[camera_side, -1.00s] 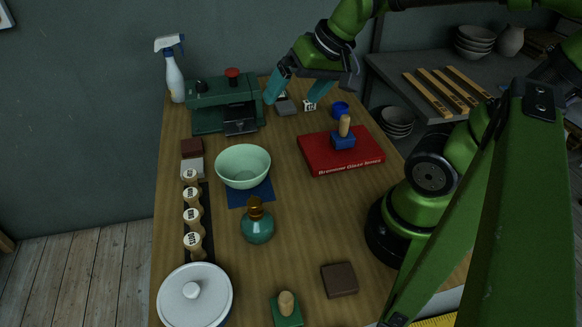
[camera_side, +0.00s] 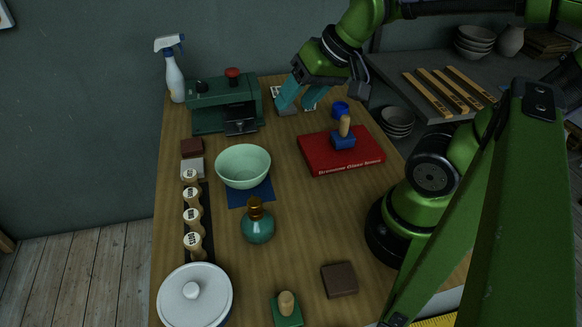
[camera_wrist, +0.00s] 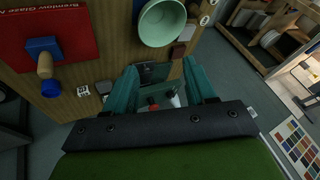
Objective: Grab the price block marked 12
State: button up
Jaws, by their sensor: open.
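A small white block (camera_wrist: 83,91) with dark marks lies on the wooden table in the wrist view, left of my gripper; the marks are too small to read surely as 12. In the side view it is largely hidden by the jaws at the far end of the table. My gripper (camera_side: 300,104) is open and empty, its teal fingers pointing down above the far edge area. In the wrist view the gripper (camera_wrist: 160,68) has its fingers spread wide, with the white block outside them.
A green press (camera_side: 207,110) stands left, with a mint bowl (camera_side: 243,168) nearer.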

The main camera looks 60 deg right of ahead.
jog(key=w+d+f+m+g, duration=0.15)
jog(key=w+d, duration=0.35)
jog(key=d, duration=0.6)
jog(key=w+d+f+m+g+h, duration=0.1)
jog(key=w+d+f+g, duration=0.2)
jog(key=d, duration=0.8)
jog(key=w+d+f+m+g, duration=0.1)
jog(key=w+d+g, duration=0.1)
jog(key=w+d, duration=0.6)
jog(key=shift+n, duration=0.25)
jog(key=f, duration=0.3)
jog(key=s+d+f, duration=0.1)
jog(key=f, duration=0.3)
jog(key=s+d+f, duration=0.1)
jog(key=f, duration=0.3)
jog(key=shift+d+f, duration=0.1)
jog(key=shift+f, duration=0.05)
jog(key=shift+w+f, duration=0.15)
jog(key=shift+f, duration=1.15)
jog(key=shift+w+f, duration=0.1)
jog(key=shift+f, duration=1.2)
jog(key=c, duration=0.8)
